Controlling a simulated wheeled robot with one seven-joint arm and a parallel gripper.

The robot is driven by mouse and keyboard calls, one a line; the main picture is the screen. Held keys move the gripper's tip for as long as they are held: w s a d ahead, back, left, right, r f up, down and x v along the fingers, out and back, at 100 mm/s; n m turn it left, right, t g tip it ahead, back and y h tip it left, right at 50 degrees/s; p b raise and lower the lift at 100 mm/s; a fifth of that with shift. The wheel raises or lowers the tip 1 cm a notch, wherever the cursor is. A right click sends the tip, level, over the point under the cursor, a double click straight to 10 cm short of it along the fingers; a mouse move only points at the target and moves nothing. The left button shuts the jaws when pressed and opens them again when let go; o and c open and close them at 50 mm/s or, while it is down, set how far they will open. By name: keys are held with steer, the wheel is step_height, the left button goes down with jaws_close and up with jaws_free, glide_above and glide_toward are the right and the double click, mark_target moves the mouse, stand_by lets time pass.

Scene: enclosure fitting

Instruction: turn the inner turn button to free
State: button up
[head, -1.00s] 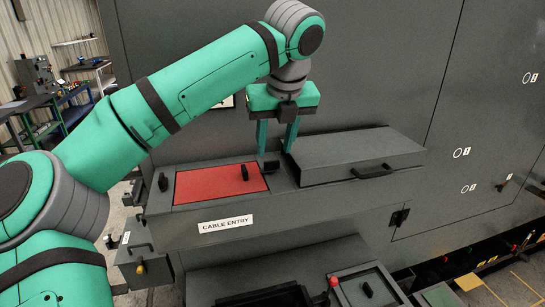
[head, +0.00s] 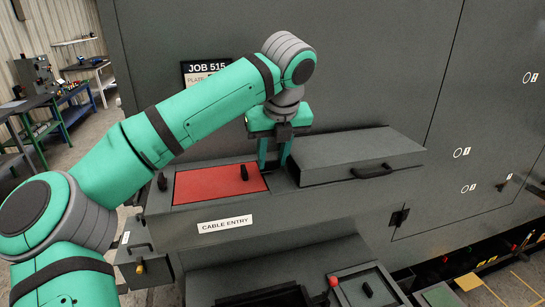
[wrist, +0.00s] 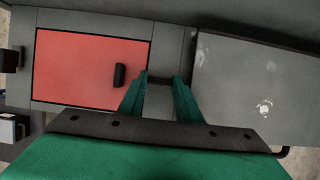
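The red cover plate (head: 215,184) lies in the top of the grey cable entry box, with a black knob (head: 244,173) near its right edge. My gripper (head: 274,165) points down just right of the red plate. In the wrist view its two green fingertips (wrist: 160,82) stand apart, with a dark bar (wrist: 160,79) between them that looks like the inner turn button. I cannot tell whether they touch it; the fingers partly hide it in the head view. Another dark turn button (head: 162,181) stands at the plate's left side.
A closed grey lid (head: 355,152) with a black handle (head: 372,171) rises close to the right of my gripper. The tall cabinet wall (head: 390,70) stands behind.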

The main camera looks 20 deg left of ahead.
steer(key=shift+m, duration=0.3)
steer(key=m+h, duration=0.1)
steer(key=m, duration=0.2)
steer(key=shift+a+t, duration=0.2)
steer(key=shift+t, duration=0.1)
steer(key=m+h, duration=0.2)
steer(key=m, duration=0.3)
steer(key=shift+a+r, duration=0.1)
steer(key=m+h, duration=0.2)
steer(key=m, duration=0.2)
steer(key=shift+a+m, duration=0.1)
steer(key=shift+m, duration=0.2)
steer(key=m+g, duration=0.1)
steer(key=m, duration=0.1)
steer(key=m+h, duration=0.1)
steer(key=m, duration=0.1)
steer(key=shift+w+a+m+g, duration=0.1)
steer(key=shift+w+m+g, duration=0.05)
steer(key=shift+m+g, duration=0.2)
steer(key=o, duration=0.8)
steer(key=shift+c, duration=0.2)
